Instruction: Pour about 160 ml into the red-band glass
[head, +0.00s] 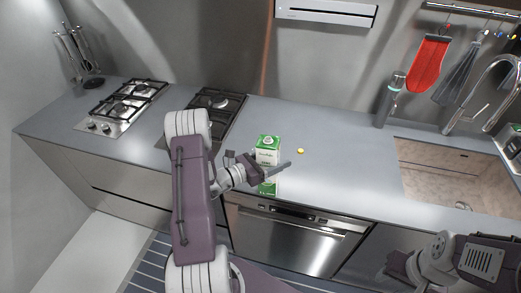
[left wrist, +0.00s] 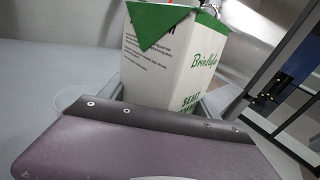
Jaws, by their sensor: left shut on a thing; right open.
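A green and white carton (head: 267,152) stands upright near the front edge of the counter in the head view. My left gripper (head: 272,172) is shut around its lower part. The carton (left wrist: 172,62) also fills the middle of the left wrist view, behind the purple gripper body. I cannot tell whether its base touches the counter. I cannot make out a red-banded glass in either view; a faint curved outline shows left of the carton in the left wrist view. My right gripper (head: 398,268) is open, low at the right, in front of the counter.
A small yellow object (head: 300,151) lies right of the carton. Two hobs (head: 122,106) are at the left. A grey bottle (head: 389,100) stands at the back, left of the sink (head: 440,175).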

